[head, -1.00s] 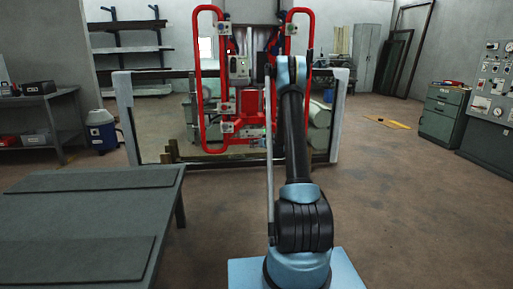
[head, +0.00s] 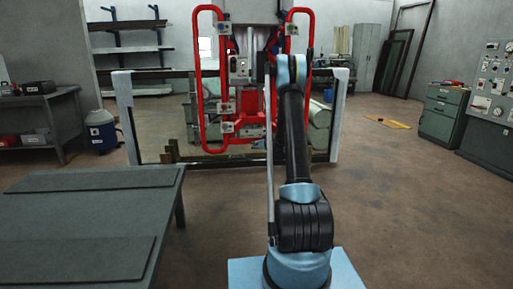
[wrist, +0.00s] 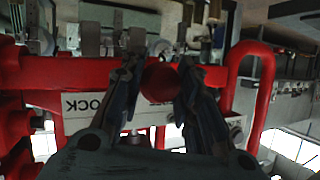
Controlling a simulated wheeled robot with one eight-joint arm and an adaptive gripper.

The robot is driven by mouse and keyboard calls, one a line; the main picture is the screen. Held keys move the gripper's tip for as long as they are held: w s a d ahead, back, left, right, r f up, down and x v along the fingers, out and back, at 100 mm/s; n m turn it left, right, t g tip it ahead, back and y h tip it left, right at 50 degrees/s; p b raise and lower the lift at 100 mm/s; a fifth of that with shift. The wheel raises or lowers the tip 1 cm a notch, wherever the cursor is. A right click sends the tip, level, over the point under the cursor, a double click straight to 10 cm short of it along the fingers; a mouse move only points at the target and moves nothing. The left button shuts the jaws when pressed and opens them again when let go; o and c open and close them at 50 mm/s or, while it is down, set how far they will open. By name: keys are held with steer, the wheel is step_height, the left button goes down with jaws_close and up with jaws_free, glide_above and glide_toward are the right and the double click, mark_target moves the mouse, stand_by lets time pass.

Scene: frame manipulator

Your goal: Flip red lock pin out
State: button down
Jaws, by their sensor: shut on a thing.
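The red frame manipulator (head: 208,80) stands ahead in the head view, holding a large framed pane. In the wrist view a red round knob, which looks like the red lock pin (wrist: 160,83), sits between the two fingers of my gripper (wrist: 161,70). The fingers are closed in on it from both sides. A white plate reading "LOCK" (wrist: 88,105) shows upside down to the left, below a thick red bar (wrist: 60,73). The pin's far end is hidden. In the head view my wrist hides most of the gripper.
A grey table (head: 90,225) stands at the near left. A shelf bench (head: 50,110) and a blue container (head: 101,130) are at the left. Green drawers (head: 443,115) and a control panel (head: 490,90) are at the right.

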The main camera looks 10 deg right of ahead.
steer(key=shift+s, duration=1.1)
steer(key=c, duration=1.2)
jaws_free()
steer(key=v, duration=1.2)
steer(key=shift+d+f, duration=0.1)
steer(key=shift+d, duration=0.05)
